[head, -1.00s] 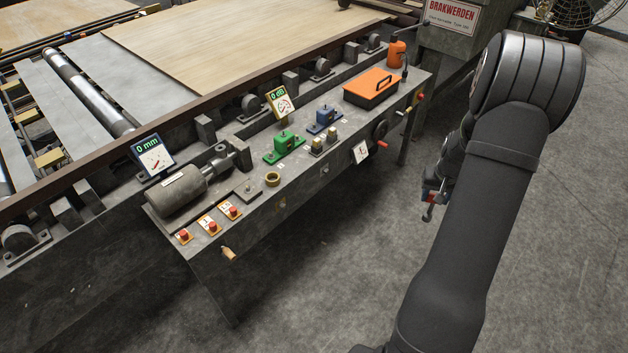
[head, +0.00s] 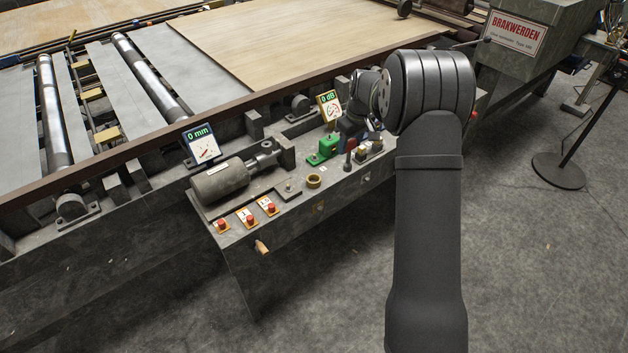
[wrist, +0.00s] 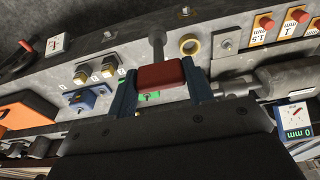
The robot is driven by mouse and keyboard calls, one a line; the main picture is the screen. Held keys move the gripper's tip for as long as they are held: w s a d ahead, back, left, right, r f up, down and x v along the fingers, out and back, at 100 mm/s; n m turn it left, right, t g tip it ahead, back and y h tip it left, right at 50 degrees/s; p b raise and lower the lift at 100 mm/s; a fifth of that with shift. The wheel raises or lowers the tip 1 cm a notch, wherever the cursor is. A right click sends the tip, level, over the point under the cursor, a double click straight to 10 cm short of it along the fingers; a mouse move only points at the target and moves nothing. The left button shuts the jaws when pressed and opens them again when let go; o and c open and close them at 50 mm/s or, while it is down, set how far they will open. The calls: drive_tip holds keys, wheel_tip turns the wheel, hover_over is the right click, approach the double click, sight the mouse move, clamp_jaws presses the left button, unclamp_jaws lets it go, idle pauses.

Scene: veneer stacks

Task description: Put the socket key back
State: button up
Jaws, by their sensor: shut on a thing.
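The socket key, with a red handle (wrist: 162,76) and a grey shaft (wrist: 157,43), is held between the two blue fingers of my gripper (wrist: 160,88) in the wrist view. The shaft points away from the gripper. In the head view the key (head: 349,158) shows above the bench's front part, right of the green block; my arm hides most of the gripper there. A square dark plate with a small upright stud (head: 289,187) lies on the bench left of the key; it also shows in the wrist view (wrist: 227,44).
A yellow ring (head: 313,181) lies between plate and key. The green block (head: 323,150), brass-topped blocks (wrist: 95,73), a blue block (wrist: 85,100) and an orange box (wrist: 28,110) crowd the bench. Red buttons (head: 249,221) and a grey motor (head: 219,180) are left.

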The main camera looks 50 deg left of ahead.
drive_tip(key=s+a+f, duration=0.6)
drive_tip(key=a+f, duration=0.4)
drive_tip(key=shift+f, duration=0.4)
drive_tip(key=shift+f, duration=0.1)
drive_tip(key=o, duration=0.6)
drive_tip(key=shift+f, duration=0.1)
drive_tip(key=o, duration=0.5)
drive_tip(key=r, duration=0.4)
drive_tip(key=d+r, duration=0.1)
drive_tip(key=r, duration=0.3)
drive_tip(key=d+r, duration=0.1)
drive_tip(key=r, duration=0.3)
drive_tip(key=shift+r, duration=0.1)
